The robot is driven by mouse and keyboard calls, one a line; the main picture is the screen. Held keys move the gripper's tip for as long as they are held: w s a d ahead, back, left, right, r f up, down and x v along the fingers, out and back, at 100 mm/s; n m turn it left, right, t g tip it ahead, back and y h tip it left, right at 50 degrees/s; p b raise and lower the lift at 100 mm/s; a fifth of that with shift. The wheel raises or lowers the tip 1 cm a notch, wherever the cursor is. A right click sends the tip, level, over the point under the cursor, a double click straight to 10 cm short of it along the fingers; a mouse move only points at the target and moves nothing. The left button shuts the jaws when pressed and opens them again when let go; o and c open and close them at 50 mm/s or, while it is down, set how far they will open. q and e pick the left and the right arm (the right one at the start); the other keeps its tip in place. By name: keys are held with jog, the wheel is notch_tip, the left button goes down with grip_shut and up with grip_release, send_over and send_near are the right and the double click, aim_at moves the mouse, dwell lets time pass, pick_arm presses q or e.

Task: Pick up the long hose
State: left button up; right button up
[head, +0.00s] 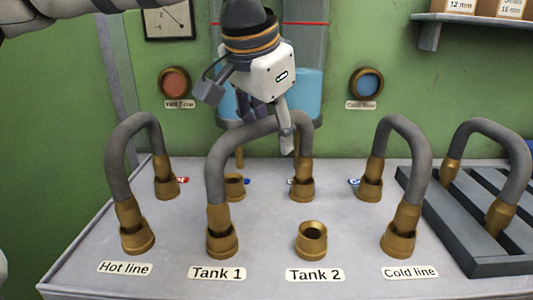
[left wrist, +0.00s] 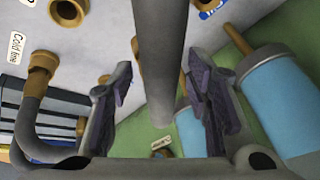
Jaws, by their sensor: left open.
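The long hose (head: 217,160) is a grey arch with brass ends. It runs diagonally from the front Tank 1 socket (head: 222,246) to the back socket (head: 302,192) behind Tank 2. My left gripper (head: 267,122) is over the top of this arch, pointing down, with one finger in front of the hose. In the left wrist view the hose (left wrist: 160,50) passes between the two open fingers (left wrist: 160,88), with gaps on both sides. The hose's far finger is partly hidden in the head view. My right gripper is not in view.
The Hot line hose (head: 118,165) stands to the left and the Cold line hose (head: 417,165) to the right. Another hose (head: 508,150) sits on a dark slatted rack (head: 465,225). The front Tank 2 socket (head: 312,241) and a back socket (head: 234,187) are empty.

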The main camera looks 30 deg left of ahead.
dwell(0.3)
pick_arm(q)
grip_shut()
jog(key=shift+f, duration=0.1)
